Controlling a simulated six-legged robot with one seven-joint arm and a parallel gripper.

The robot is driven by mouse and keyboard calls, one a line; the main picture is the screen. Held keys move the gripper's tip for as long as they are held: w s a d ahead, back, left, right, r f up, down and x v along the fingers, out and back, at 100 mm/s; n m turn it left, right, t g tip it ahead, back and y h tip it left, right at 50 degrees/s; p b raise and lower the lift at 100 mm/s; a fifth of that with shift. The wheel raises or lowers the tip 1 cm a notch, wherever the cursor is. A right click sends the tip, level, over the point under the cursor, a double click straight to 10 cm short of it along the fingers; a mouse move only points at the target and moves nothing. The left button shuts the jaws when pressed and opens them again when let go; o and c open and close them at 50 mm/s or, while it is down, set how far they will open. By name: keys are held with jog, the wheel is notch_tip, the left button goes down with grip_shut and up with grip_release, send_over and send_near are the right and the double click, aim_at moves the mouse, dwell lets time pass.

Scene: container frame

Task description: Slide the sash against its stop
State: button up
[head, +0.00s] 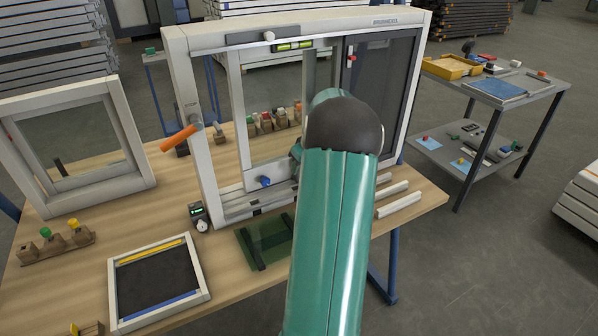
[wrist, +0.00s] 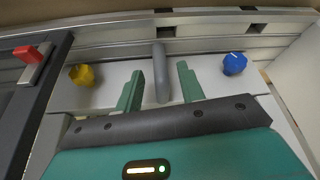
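The pale sash (head: 237,112) stands upright in the large white window frame (head: 187,80). A gap shows between its left stile and the frame's left jamb, where the word STOP is printed. A blue knob (head: 264,181) sits on its lower rail; a blue knob (wrist: 235,64) also shows in the wrist view, with a yellow knob (wrist: 82,75) at left. A grey bar handle (wrist: 160,74) stands out between them. My gripper (wrist: 160,85) is open, its green fingers on either side of the handle with a gap each side. My arm hides the gripper in the head view.
An orange handle (head: 180,138) sticks out from the left jamb. A dark screen panel (head: 378,95) with a red latch (wrist: 33,53) stands beside the sash. A small framed tray (head: 205,273), a green sheet (head: 250,252) and white strips (head: 398,206) lie on the wooden bench.

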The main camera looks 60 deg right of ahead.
jog(key=v, duration=0.9)
jog(key=shift+r, duration=0.15)
jog(key=w+a+r+n, duration=0.1)
jog(key=w+a+r, duration=0.2)
jog(key=a, duration=0.8)
jog(key=w+a+r, duration=0.3)
jog(key=a+r, duration=0.1)
jog(key=a, duration=0.6)
jog(key=w+a+r+n, duration=0.1)
jog(key=w+a+r, duration=0.15)
jog(key=a, duration=0.85)
jog(key=s+a, duration=0.4)
jog(key=a, duration=0.3)
jog(key=s+a+f+n+y, duration=0.1)
jog(key=s+a, duration=0.4)
jog(key=a, duration=0.3)
jog(key=s+a+t, duration=0.1)
jog(key=s+a, duration=0.3)
jog(key=a, duration=0.4)
jog(key=shift+s+a+f+n, duration=0.15)
jog(key=shift+s+f+n, duration=0.05)
jog(key=shift+f+n, duration=0.2)
